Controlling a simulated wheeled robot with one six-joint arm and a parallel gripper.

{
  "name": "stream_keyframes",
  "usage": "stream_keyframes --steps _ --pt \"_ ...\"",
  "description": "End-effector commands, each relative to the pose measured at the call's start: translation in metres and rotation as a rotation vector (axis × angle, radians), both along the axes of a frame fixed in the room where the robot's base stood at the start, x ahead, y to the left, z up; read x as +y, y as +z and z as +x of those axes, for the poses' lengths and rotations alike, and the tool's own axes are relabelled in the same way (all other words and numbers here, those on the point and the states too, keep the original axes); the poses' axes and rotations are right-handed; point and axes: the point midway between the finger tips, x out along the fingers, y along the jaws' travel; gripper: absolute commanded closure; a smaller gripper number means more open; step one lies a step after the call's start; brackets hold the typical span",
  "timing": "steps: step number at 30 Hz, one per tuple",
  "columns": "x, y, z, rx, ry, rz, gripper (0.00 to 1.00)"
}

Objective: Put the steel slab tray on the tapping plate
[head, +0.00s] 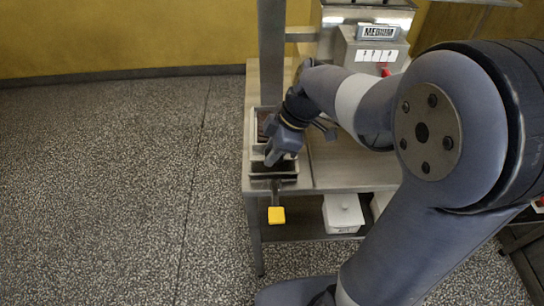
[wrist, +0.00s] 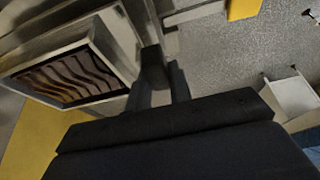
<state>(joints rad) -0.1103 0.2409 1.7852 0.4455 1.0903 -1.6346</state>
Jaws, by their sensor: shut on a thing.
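The steel slab tray (head: 254,148) is a pale rectangular tray with dark brown contents, near the left edge of the steel table. In the wrist view the tray (wrist: 112,82) fills the left side, showing dark wavy slabs inside a light metal rim. My gripper (head: 275,158) is over the tray's near right side, shut on its rim; the fingers also show in the wrist view (wrist: 157,88). The grip itself is partly hidden. What looks like the tapping plate (head: 285,179) is a dark rectangle just in front of the tray. I cannot tell whether the tray touches the table.
A yellow tab (head: 277,215) on a bar sticks out past the table's front edge. A steel post (head: 271,55) stands behind the tray, and a machine labelled MEDIUM (head: 377,33) stands at the back right. A white lidded box (head: 342,213) sits on the lower shelf.

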Motion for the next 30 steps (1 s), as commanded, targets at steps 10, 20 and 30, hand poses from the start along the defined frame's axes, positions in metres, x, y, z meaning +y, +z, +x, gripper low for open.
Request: stream_keyframes --steps 10,20,30 --pt "0.0 -0.025 0.001 -0.005 0.001 0.001 1.0" --pt "0.0 -0.029 0.0 0.001 0.0 0.0 0.78" --pt "0.0 -0.029 0.0 0.001 0.0 0.0 0.58"
